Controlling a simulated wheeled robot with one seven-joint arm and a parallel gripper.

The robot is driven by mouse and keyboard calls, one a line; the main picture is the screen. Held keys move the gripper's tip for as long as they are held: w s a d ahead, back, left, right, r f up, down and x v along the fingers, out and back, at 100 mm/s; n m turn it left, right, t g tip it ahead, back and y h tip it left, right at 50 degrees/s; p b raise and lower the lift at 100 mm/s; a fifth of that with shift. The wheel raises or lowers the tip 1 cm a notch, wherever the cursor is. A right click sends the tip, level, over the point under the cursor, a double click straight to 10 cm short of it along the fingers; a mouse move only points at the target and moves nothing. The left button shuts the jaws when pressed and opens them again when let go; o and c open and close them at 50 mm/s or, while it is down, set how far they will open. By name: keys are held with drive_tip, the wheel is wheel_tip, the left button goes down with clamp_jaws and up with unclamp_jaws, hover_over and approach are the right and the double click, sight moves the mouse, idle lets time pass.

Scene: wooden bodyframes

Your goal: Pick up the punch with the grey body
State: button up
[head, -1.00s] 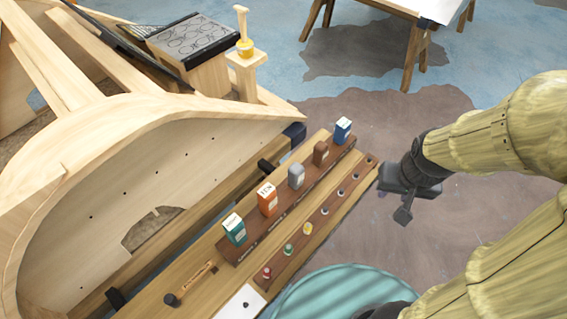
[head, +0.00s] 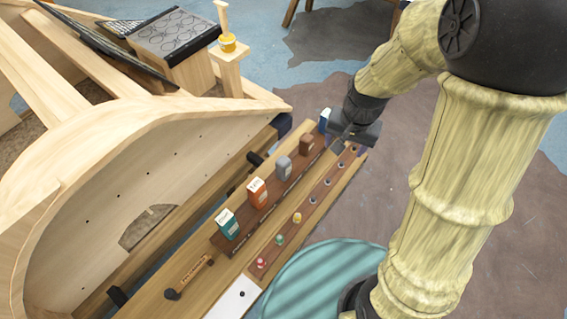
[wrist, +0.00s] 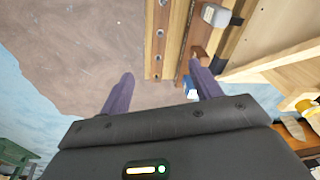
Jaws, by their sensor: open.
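A grey block-like body (head: 284,166) stands in the row of coloured pieces on the workbench, between an orange one (head: 257,192) and a brown one (head: 306,144). It also shows at the top of the wrist view (wrist: 215,15). Several small grey pegs (head: 327,183) sit in the front strip; I cannot tell which piece is the punch. My gripper (head: 340,143) is open and empty over the far right end of the bench. In the wrist view its two fingers (wrist: 162,85) are spread wide, with the strip's end between and beyond them.
The large wooden bodyframe (head: 110,180) borders the left. Floor on the right is open.

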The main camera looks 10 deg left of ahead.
drive_tip(key=w+a+m+g+p, duration=0.1)
drive_tip(key=w+a+m+p, duration=0.2)
drive_tip(key=a, duration=0.4)
drive_tip(key=p, duration=0.3)
hover_over(283, 160)
drive_tip(key=shift+f+m+g, duration=0.3)
drive_tip(key=shift+f+m, duration=0.1)
drive_tip(key=shift+f, duration=0.4)
wheel_tip(283, 160, down, 12)
drive_tip(key=p, duration=0.3)
drive_tip(key=shift+f, duration=0.1)
drive_tip(key=shift+p, duration=0.35)
wheel_tip(283, 160, down, 3)
drive_tip(key=shift+r+p, duration=0.15)
drive_tip(key=shift+p, duration=1)
drive_tip(key=shift+f+p, duration=0.35)
drive_tip(key=shift+f, duration=0.9)
